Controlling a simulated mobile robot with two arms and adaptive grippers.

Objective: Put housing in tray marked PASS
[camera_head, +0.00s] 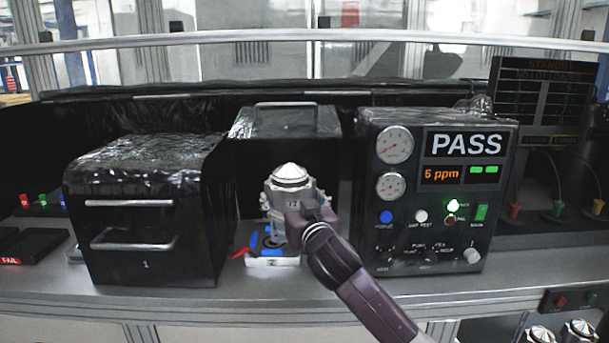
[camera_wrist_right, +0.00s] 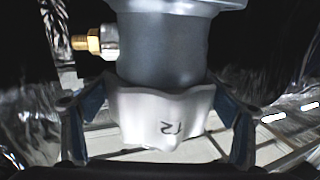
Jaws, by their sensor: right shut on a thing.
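The grey metal housing (camera_head: 291,180), with a pale conical top and a "12" mark, is in the middle of the head view. My right gripper (camera_head: 303,222) is shut on it from the front. In the right wrist view the two fingers (camera_wrist_right: 160,112) flank the flanged lower part of the housing (camera_wrist_right: 162,50), and a brass fitting shows on its left. The housing is upright, over or just above the test nest (camera_head: 272,262) labelled 2; I cannot tell whether they touch. No tray marked PASS shows; a screen (camera_head: 466,145) reads PASS. My left gripper is not in view.
A closed black test box (camera_head: 150,215) marked 1 stands left of the nest, and an open-fronted box (camera_head: 285,122) behind it. The gauge panel (camera_head: 435,205) stands close on the right. A FAIL tray (camera_head: 12,261) is at the far left. Other housings (camera_head: 579,332) show at lower right.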

